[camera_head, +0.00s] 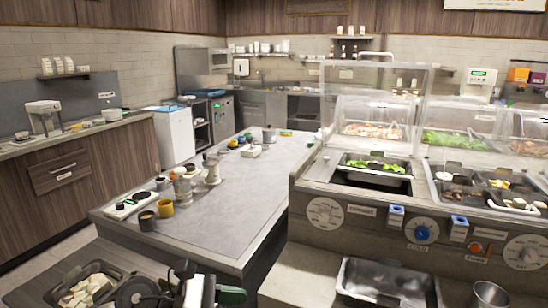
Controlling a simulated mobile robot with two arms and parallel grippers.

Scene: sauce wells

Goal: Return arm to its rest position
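No gripper fingers of mine can be made out in the head view. A cluster of dark and grey rounded parts shows at the bottom edge, left of centre, cut off by the frame. I cannot tell whether these parts belong to one of my arms. No arm clearly reaches over the counters.
A grey worktable (240,203) holds pots, cups and a small scale (131,203). At right stands a prep station with a glass guard, food wells and an empty metal pan (388,279). A pan of white cubes (85,290) is at lower left. The table's middle is clear.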

